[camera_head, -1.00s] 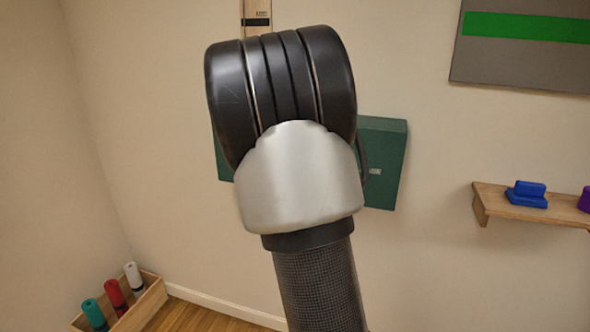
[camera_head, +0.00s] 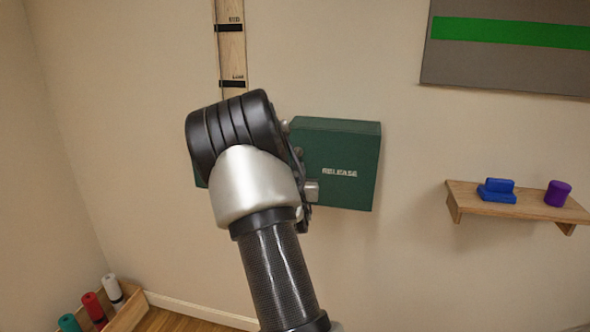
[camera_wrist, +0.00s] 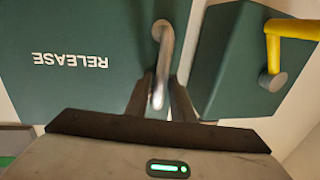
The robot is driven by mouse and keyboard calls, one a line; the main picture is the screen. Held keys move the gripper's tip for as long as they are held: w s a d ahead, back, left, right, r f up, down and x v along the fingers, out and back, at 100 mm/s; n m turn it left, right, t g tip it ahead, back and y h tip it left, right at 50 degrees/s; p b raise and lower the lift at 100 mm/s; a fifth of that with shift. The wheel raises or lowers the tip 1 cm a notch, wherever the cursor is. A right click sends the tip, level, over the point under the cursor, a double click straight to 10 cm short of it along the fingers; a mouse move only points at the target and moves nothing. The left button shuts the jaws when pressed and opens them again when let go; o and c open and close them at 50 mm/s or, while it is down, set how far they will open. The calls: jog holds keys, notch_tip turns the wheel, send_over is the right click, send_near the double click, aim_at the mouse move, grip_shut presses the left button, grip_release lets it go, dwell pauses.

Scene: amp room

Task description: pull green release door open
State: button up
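The green release door (camera_head: 345,165), lettered RELEASE in white, is the front of a dark green box on the wall and looks shut. My arm hides the box's left part in the head view. The door also shows in the wrist view (camera_wrist: 75,95), its lettering upside down. A grey metal bar handle (camera_wrist: 164,55) stands out from it near its edge. My gripper (camera_wrist: 161,85) has one dark finger on each side of the handle, with narrow gaps apparent. It looks open around the bar; the head view mostly hides the fingers.
In the wrist view a second dark green panel (camera_wrist: 225,75) with a yellow handle (camera_wrist: 274,50) is close on the right. A wooden shelf (camera_head: 460,197) holds blue and purple pieces at right. A wooden crate (camera_head: 128,310) with coloured cylinders is at lower left.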

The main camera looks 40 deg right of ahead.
jog(key=shift+w, duration=0.1)
grip_shut()
